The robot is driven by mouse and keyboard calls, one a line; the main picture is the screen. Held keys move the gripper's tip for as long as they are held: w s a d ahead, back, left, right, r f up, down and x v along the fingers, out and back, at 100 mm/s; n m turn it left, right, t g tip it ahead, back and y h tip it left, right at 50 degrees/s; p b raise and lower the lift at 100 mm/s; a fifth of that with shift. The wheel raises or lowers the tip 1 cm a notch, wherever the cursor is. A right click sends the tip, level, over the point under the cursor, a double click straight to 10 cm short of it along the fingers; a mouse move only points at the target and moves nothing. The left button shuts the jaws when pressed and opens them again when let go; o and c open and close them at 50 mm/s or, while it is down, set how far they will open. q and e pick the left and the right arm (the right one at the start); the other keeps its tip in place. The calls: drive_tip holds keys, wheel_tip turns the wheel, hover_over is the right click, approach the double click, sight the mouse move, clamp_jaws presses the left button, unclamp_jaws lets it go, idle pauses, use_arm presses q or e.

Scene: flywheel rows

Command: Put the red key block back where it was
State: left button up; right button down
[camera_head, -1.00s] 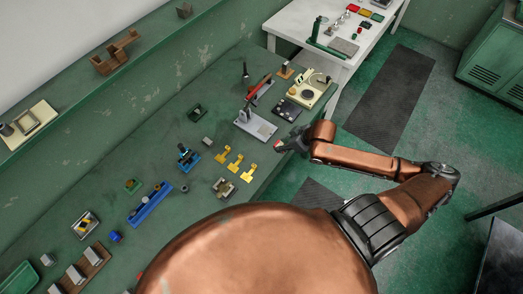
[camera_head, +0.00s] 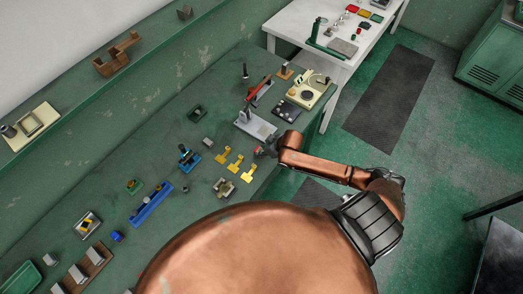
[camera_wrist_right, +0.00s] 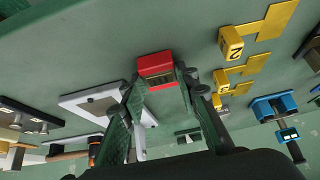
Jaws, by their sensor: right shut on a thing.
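The red key block (camera_wrist_right: 155,68) shows in the right wrist view between the fingertips of my right gripper (camera_wrist_right: 157,88). The gripper is shut on it and holds it over the green bench. In the head view my right gripper (camera_head: 263,151) is at the bench's right side, just below a grey plate fixture (camera_head: 256,126) and right of the yellow pieces. The block is too small to make out there. My left gripper is not in view.
Several yellow pieces (camera_head: 235,165) lie left of my right gripper, with a brown-beige part (camera_head: 224,187) below them. A blue clamp-like device (camera_head: 187,157) stands further left. A black plate (camera_head: 287,111) and a cream device (camera_head: 308,93) are beyond the grey fixture.

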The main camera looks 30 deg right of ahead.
drive_tip(key=c, duration=1.5)
unclamp_jaws()
drive_tip(key=v, duration=1.2)
drive_tip(key=shift+r, duration=0.1)
